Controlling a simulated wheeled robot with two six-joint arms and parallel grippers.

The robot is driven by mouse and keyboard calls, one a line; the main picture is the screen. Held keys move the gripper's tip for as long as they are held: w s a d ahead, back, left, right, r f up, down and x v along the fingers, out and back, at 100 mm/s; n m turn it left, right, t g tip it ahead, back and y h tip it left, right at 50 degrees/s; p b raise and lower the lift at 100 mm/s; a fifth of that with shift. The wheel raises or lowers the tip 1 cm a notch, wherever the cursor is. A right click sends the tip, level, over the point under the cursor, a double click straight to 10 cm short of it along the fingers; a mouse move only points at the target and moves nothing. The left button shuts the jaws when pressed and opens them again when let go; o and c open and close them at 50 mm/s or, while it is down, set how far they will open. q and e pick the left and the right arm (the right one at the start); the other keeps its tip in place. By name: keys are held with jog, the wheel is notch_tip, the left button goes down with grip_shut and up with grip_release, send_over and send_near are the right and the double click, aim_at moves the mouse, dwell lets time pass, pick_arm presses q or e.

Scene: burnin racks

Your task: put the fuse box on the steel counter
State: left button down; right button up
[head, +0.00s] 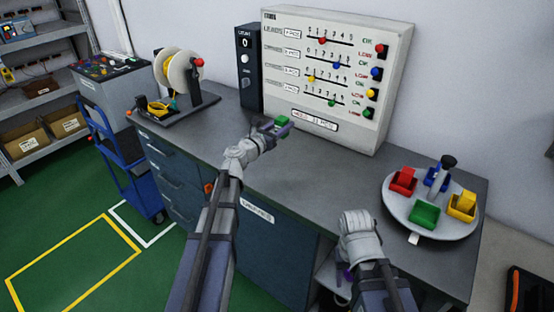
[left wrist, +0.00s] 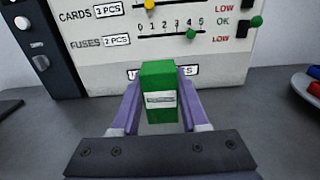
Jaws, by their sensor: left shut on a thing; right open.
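The fuse box (head: 282,121) is a small green block with a white label, seen large in the left wrist view (left wrist: 158,85). My left gripper (head: 276,127) is shut on it, with purple fingers on both its sides. It is held upright over the grey steel counter (head: 300,175), in front of the white panel. I cannot tell whether its underside touches the counter. My right gripper (head: 345,275) is low at the counter's front edge, apart from the fuse box. It is open, and its fingers are partly hidden by its wrist.
A white panel (head: 290,95) with sliders and coloured buttons stands at the counter's back, beside a dark switch box (head: 248,80). A spool stand (head: 180,100) is at left. A round tray (head: 400,218) with coloured bins is at right. Bare counter lies between.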

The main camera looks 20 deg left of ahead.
pick_arm(q)
jog(key=shift+s+d+f, duration=0.15)
jog(key=shift+s+f, duration=0.15)
jog(key=shift+f, duration=0.5)
jog(key=shift+r, duration=0.1)
notch_tip(320, 180, down, 10)
jog(key=b, duration=1)
jog(key=shift+r, duration=0.1)
pick_arm(e)
notch_tip(320, 180, down, 11)
jog(key=shift+f, duration=0.15)
jog(key=shift+f, duration=0.15)
pick_arm(q)
jog(key=shift+c, duration=2.1)
grip_release()
